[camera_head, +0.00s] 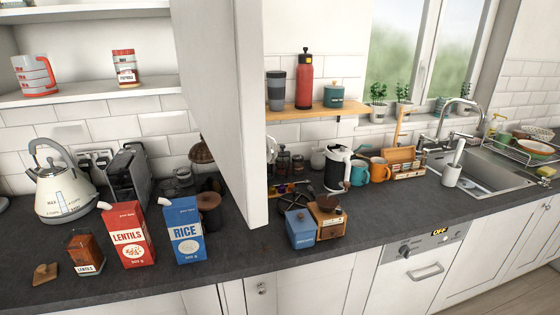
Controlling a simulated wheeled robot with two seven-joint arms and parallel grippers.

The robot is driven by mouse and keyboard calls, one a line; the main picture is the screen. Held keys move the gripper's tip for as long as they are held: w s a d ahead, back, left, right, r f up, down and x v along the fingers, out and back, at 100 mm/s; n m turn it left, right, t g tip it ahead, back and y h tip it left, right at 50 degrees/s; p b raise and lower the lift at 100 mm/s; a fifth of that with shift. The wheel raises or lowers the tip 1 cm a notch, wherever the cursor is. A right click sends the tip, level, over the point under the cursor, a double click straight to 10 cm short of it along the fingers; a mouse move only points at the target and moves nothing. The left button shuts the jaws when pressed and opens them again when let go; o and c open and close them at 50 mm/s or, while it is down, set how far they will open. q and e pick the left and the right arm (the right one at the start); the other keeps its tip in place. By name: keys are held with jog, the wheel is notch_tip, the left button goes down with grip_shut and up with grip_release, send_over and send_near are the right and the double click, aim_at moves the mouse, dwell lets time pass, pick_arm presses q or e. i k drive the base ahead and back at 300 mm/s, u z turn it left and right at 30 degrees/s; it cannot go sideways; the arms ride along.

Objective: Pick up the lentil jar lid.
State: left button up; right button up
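A small brown wooden lid (45,274) rests on the slate worktop at the far left, near the front edge. It looks tilted, and its underside is hidden. Just right of it stands the lentil jar (87,253), a squarish clear jar with orange-brown contents and a white label; the lid is apart from it. A red lentils carton (130,236) with a white spout stands right of the jar. Neither of my grippers is in view.
A blue rice carton (184,231) and a dark brown lidded jar (209,211) stand further right. A kettle (64,190) and a toaster (129,175) are behind. The worktop in front of the lid is narrow but clear.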

aim_at(44, 273)
jog(key=u, duration=1.55)
